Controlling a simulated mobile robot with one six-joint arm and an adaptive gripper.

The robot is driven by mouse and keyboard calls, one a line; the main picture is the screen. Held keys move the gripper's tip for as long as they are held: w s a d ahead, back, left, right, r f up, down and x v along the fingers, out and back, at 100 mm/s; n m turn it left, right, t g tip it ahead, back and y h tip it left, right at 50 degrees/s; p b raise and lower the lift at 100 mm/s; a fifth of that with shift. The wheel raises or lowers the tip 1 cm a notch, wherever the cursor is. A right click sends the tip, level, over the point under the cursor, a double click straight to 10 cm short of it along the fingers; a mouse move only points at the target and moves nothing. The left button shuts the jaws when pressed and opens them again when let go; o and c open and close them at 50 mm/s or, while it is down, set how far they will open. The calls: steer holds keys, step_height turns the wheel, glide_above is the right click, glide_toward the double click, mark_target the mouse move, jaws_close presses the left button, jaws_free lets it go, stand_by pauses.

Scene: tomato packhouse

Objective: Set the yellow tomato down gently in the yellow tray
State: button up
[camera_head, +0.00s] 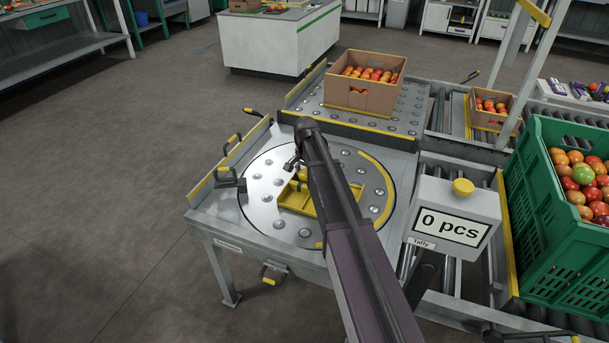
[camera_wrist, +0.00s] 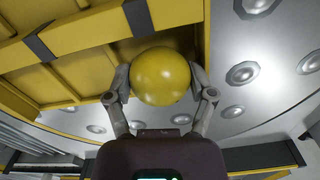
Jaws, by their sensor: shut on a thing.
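The yellow tomato (camera_wrist: 161,76) is round and glossy. It sits between the two fingers of my gripper (camera_wrist: 161,82) in the wrist view, one finger on each side. The yellow tray (camera_wrist: 60,62) has dividers and dark clips and lies behind the tomato in that view. In the head view the yellow tray (camera_head: 291,201) lies on a round metal turntable, and my arm covers part of it. A yellow round shape (camera_head: 302,174) shows at the tray's far side beside my gripper (camera_head: 294,164). I cannot tell whether the tomato touches the tray.
The turntable (camera_head: 257,205) is studded with metal balls and clear around the tray. A cardboard box (camera_head: 362,98) of tomatoes stands behind it. A tally display (camera_head: 452,222) reading "0 pcs" and a green crate (camera_head: 545,231) of tomatoes stand to the right.

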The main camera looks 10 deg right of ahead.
steer(key=shift+f, duration=0.2)
steer(key=o, duration=0.7)
steer(key=shift+c, duration=0.7)
steer(key=shift+r, duration=0.15)
steer(key=shift+s+r+p, duration=0.1)
steer(key=shift+r+p, duration=3.3)
